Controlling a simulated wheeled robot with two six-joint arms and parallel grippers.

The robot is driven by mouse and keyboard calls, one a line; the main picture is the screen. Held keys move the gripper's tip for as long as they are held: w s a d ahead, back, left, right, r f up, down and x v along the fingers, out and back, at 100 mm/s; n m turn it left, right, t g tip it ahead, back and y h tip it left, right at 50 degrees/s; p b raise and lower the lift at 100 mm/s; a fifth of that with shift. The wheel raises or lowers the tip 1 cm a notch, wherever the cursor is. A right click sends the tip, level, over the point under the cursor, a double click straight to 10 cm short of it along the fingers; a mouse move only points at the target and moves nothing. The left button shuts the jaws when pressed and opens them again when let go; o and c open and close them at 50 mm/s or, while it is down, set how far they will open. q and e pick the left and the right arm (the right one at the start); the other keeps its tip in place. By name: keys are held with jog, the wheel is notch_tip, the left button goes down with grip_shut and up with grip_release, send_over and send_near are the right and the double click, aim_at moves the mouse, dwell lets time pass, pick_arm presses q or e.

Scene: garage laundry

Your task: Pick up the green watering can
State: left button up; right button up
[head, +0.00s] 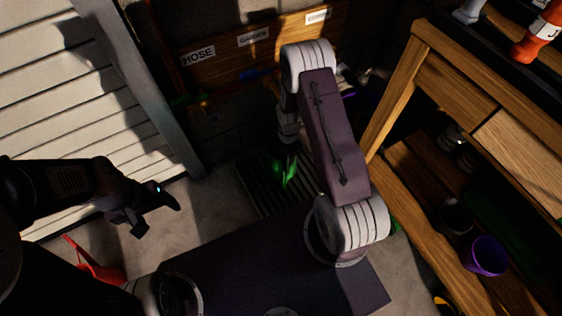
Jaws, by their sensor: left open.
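My left gripper (158,216) is open and empty, at the left over the pale floor, well apart from the green object.
A red object (95,262), perhaps a can, lies on the floor at lower left. A wooden bench (395,95) stands at right, with a purple pot (486,256) on its lower shelf. A slatted white door (70,90) is at left. A labelled wooden board (232,54) hangs behind.

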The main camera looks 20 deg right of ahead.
aim_at(277, 169)
jog(key=f+b, duration=0.5)
jog(key=shift+d+f, duration=0.15)
jog(key=shift+d, duration=0.05)
jog(key=shift+r, duration=0.25)
jog(key=shift+s, duration=0.1)
grip_shut()
